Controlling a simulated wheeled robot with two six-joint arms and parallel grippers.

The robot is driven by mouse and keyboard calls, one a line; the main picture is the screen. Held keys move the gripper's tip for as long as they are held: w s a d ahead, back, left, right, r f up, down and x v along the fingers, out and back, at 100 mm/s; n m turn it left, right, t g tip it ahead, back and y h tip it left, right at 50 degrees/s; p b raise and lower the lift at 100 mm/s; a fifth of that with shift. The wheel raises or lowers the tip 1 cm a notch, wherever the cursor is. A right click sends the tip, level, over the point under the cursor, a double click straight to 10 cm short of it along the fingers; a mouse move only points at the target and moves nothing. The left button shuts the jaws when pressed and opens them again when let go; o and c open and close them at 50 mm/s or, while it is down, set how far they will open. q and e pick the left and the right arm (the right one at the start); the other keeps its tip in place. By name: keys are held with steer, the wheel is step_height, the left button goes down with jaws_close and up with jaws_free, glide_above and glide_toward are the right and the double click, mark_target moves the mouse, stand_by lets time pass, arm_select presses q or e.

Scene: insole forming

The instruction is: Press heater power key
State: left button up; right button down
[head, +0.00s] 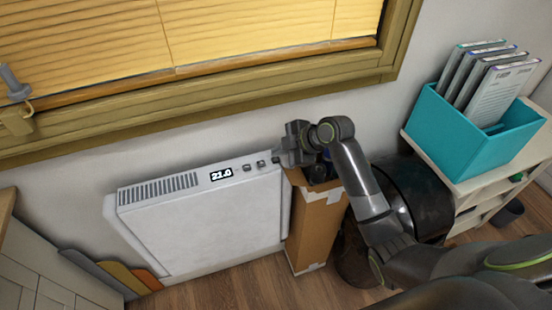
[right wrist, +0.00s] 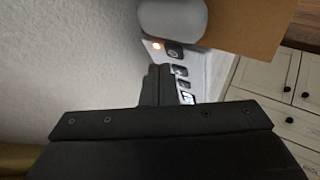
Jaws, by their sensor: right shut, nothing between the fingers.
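The white heater (head: 205,225) stands against the wall under the window. Its display (head: 221,174) is lit and reads 21.0. Small dark keys (head: 254,165) sit on its top edge, right of the display. My right gripper (head: 281,158) is shut and empty at the heater's top right end, beside the keys, and hides part of that end. In the right wrist view its closed fingers (right wrist: 160,78) point toward the row of keys (right wrist: 180,70). The end key (right wrist: 174,53) sits beside a glowing orange light (right wrist: 156,46). I cannot tell whether the fingertips touch anything. My left gripper is not in view.
A tall cardboard box (head: 316,225) with dark items in it stands right of the heater, under my right arm. A dark round bin (head: 412,195) is beside it. A teal file box (head: 465,140) sits on a white shelf at right. Coloured panels (head: 118,275) lean at lower left.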

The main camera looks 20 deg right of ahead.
mark_target(280, 161)
steer(key=shift+f, duration=0.15)
steer(key=shift+f, duration=0.35)
steer(key=shift+f+b, duration=0.15)
steer(key=shift+b, duration=0.2)
stand_by(0.3)
steer(key=shift+r+p, duration=0.65)
step_height(280, 161, up, 6)
steer(key=p, duration=0.5)
stand_by(0.5)
